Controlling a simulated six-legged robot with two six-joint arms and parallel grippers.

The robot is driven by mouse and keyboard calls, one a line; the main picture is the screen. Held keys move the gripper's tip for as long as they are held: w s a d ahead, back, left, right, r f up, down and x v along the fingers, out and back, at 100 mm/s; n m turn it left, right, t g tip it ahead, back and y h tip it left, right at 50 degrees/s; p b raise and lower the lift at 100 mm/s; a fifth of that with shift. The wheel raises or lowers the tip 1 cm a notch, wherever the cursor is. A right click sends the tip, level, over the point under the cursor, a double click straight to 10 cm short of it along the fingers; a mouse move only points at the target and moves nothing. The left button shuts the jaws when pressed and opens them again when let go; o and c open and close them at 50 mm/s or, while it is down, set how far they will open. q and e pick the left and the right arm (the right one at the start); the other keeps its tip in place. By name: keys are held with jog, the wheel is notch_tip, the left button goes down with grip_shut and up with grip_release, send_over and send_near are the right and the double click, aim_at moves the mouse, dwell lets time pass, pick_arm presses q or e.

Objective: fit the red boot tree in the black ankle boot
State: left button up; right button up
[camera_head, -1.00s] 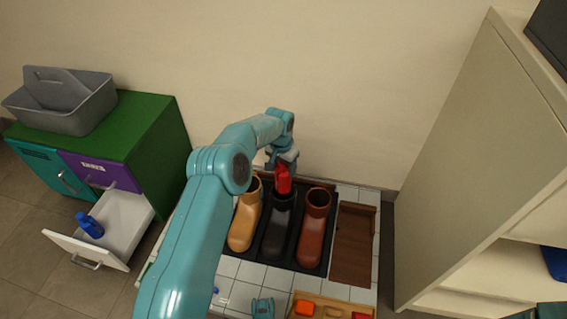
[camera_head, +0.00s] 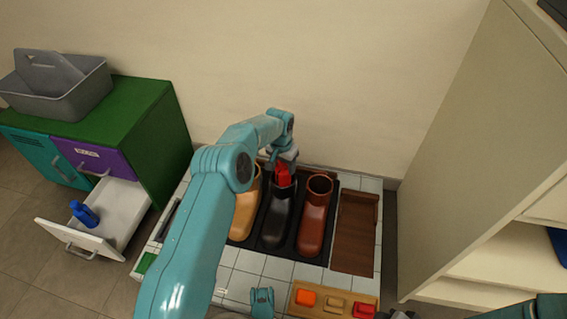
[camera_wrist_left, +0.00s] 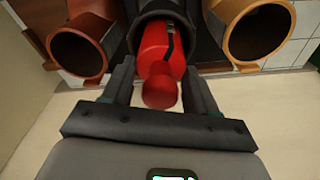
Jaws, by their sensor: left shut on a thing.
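The black ankle boot (camera_head: 277,221) stands in the dark tray (camera_head: 308,258), between a tan boot (camera_head: 244,217) and a brown boot (camera_head: 313,221). The red boot tree (camera_head: 283,176) is at the black boot's opening. In the left wrist view the tree (camera_wrist_left: 157,48) reaches into the boot's shaft (camera_wrist_left: 160,8), with its rounded red knob (camera_wrist_left: 160,88) outside. My left gripper (camera_wrist_left: 160,92) is shut on the tree, one finger on each side of the knob. The boot's inside is mostly hidden by the tree.
A brown wooden board (camera_head: 354,235) lies right of the tray. A wooden tray with coloured blocks (camera_head: 332,299) is at the front, near a small teal object (camera_head: 262,301). A tall pale cabinet (camera_head: 480,130) stands right; a green cabinet (camera_head: 155,125) with an open drawer stands left.

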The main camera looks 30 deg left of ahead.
pick_arm(q)
jog(key=o, duration=1.6)
jog(key=shift+r, duration=0.15)
jog(key=shift+r+p, duration=2.65)
jog(key=shift+r, duration=1.75)
